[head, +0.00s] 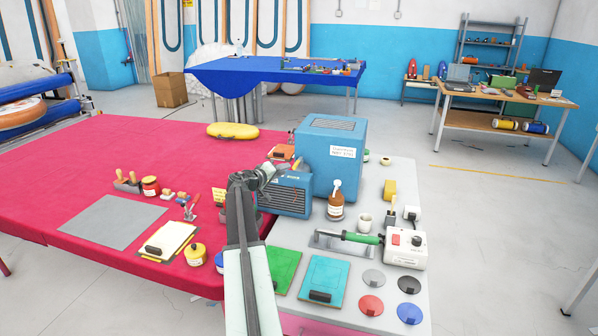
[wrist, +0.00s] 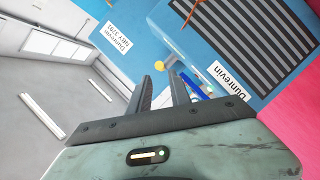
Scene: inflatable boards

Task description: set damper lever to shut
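A large blue box (head: 331,160) with a white label stands on the grey table, and a smaller blue unit with a dark grille (head: 285,195) sits in front of it. Both show in the wrist view, the box (wrist: 150,20) and the grilled unit (wrist: 250,60).
Clipboards, jars and a grey mat (head: 101,222) lie on the red table (head: 60,165). Its far left is clear.

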